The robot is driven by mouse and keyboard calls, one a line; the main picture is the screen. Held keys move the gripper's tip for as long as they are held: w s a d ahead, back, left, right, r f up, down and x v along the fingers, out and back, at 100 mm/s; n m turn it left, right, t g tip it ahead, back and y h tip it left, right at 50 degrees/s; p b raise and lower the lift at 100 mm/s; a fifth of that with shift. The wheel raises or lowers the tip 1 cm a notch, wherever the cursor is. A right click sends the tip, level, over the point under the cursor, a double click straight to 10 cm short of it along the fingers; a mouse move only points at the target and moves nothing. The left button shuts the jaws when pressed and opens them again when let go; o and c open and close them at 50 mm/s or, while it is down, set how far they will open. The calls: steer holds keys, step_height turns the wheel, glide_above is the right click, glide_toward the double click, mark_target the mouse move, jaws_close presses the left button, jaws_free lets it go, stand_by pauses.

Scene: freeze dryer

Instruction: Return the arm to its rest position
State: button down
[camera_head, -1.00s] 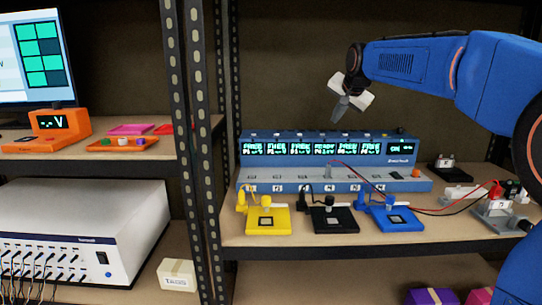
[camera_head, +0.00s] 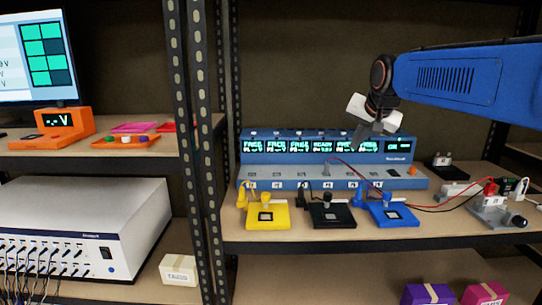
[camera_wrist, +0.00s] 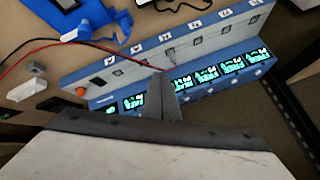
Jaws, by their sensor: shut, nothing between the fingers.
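My blue arm (camera_head: 455,80) reaches in from the right in the head view. My gripper (camera_head: 360,134) hangs in front of the right part of the blue multi-channel device (camera_head: 310,177), above the shelf. In the wrist view my gripper (camera_wrist: 163,90) shows its fingers together with nothing between them, over the device (camera_wrist: 140,66) and its lit displays. How far it is from the device is hard to tell.
Yellow (camera_head: 268,215), black (camera_head: 332,215) and blue (camera_head: 393,214) holders stand along the shelf's front. Red and black wires run right to a grey fixture (camera_head: 492,213). A perforated post (camera_head: 203,150) stands left. Purple (camera_head: 428,294) and pink (camera_head: 483,293) boxes lie below.

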steer(key=s+d+f+n+g, duration=0.1)
steer(key=s+f+n, duration=0.1)
steer(key=s+f, duration=0.6)
steer(key=s+d+f+n+g, duration=0.1)
steer(key=s+f, duration=0.7)
steer(key=s, duration=0.8)
steer(key=s+d+f+n+g, duration=0.1)
steer(key=s+d+f+n, duration=0.1)
steer(key=s+f, duration=0.7)
steer(key=s, duration=0.3)
steer(key=shift+s+n+h, duration=0.15)
steer(key=shift+n+h, duration=0.15)
steer(key=shift+n, duration=0.1)
